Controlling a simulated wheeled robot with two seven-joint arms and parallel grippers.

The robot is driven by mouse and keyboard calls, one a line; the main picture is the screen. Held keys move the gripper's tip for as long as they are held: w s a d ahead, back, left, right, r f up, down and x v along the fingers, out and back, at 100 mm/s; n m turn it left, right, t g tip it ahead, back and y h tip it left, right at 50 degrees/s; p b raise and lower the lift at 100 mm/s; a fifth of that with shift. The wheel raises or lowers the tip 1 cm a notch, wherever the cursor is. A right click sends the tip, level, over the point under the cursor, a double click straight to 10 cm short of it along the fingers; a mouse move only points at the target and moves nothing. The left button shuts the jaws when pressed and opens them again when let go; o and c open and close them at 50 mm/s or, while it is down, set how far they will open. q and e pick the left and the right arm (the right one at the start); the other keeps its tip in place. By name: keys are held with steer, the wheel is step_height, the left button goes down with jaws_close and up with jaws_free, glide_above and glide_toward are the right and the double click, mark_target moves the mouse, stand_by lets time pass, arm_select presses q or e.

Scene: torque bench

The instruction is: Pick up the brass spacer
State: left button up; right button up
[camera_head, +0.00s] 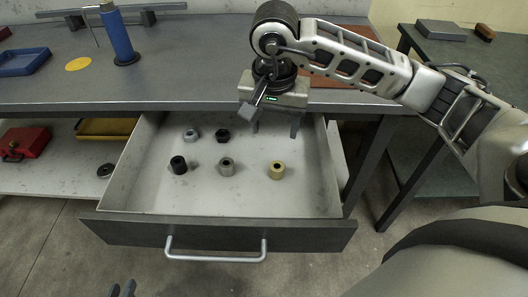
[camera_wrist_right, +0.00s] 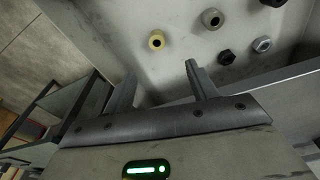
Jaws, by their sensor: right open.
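The brass spacer (camera_head: 277,170), a short yellowish ring with a dark hole, stands upright in the open drawer (camera_head: 130,196), right of the other parts. It also shows in the right wrist view (camera_wrist_right: 156,40), ahead of the fingertips and roughly between them. My right gripper (camera_head: 275,128) is open and empty, fingers pointing down over the back right of the drawer, apart from the spacer. Its two spread fingers show in the right wrist view (camera_wrist_right: 160,75).
A grey spacer (camera_head: 226,166), a black spacer (camera_head: 178,165), a grey nut (camera_head: 192,135) and a black nut (camera_head: 223,136) sit left of the brass spacer. The bench top (camera_head: 190,80) overhangs the drawer's back. The drawer floor around the brass spacer is clear.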

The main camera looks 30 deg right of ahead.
glide_above(277, 166)
steer(key=a, duration=0.1)
steer(key=f, duration=0.9)
steer(key=shift+s+f, duration=0.25)
steer(key=shift+w+d+f, duration=0.1)
steer(key=shift+d+f, duration=0.1)
steer(key=shift+f, duration=0.8)
steer(key=shift+w+d+f, duration=0.1)
steer(key=shift+d+f, duration=0.05)
steer(key=shift+f, duration=0.8)
steer(key=shift+w+d+f, duration=0.1)
steer(key=shift+d+f, duration=0.1)
steer(key=shift+f, duration=0.8)
steer(key=c, duration=1.2)
steer(key=shift+o, duration=0.2)
steer(key=shift+r, duration=0.1)
